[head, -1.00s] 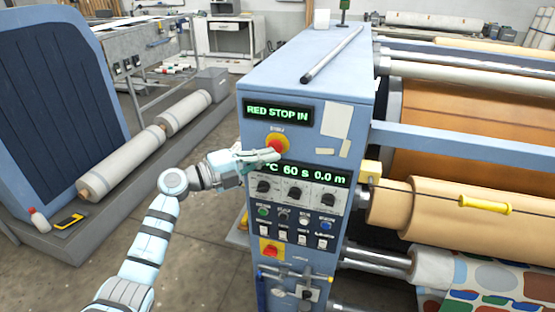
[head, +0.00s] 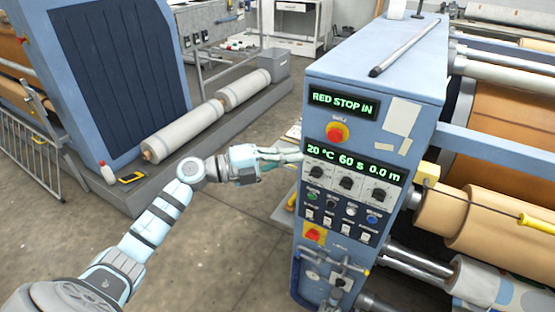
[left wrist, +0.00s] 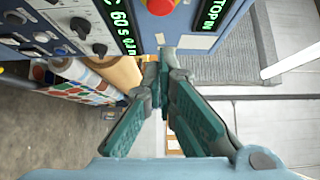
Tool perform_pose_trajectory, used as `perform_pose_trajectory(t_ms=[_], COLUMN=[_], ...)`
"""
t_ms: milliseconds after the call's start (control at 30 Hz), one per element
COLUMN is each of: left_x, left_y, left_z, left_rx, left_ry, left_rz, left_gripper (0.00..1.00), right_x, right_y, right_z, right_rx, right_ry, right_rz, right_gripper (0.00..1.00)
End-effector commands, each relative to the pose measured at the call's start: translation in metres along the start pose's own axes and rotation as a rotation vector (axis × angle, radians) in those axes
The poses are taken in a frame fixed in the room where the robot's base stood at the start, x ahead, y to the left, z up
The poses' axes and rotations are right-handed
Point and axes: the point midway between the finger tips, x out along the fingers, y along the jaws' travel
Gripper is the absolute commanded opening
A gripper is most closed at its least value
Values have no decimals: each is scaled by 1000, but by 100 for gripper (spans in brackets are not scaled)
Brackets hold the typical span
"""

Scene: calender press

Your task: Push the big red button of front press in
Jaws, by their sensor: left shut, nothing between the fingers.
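The front press (head: 375,75) is a blue cabinet with a control panel on its near face. Its big red button (head: 337,132) sits on a yellow surround below a display (head: 343,103) that reads "RED STOP IN". The button also shows at the top of the left wrist view (left wrist: 160,5), beyond the fingertips. My left gripper (head: 297,154) is shut and empty, left of the panel and a little below and left of the button, apart from it. In the left wrist view its fingertips (left wrist: 165,58) meet. My right gripper is not in view.
A second display (head: 352,164), several knobs and switches, and a lower red button on a yellow plate (head: 314,234) are on the same panel. A metal rod (head: 405,48) lies on the cabinet top. Rollers stand to the right.

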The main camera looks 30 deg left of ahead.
Motion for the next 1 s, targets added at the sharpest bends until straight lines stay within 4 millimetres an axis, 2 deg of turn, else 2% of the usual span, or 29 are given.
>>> perform_pose_trajectory(t_ms=[100,233,800,867,933,967,1000], left_x=[-19,-29,-31,-32,-44,-51,-64], left_y=[4,2,-2,-9,-8,-2,20], left_z=[0,0,3,17,54,75,102], left_rx=[1,1,19,20,-41,-92,-185], left_ry=[0,0,-15,-72,-202,-278,-394], left_rz=[4,2,-8,-48,-103,-133,-163], left_gripper=[0,0,0,0,0,0,0], right_x=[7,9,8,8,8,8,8], right_y=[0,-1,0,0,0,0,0], right_z=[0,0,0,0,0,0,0], right_rx=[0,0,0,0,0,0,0], right_ry=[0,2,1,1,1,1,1], right_rz=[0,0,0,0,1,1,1], right_gripper=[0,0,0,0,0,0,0])
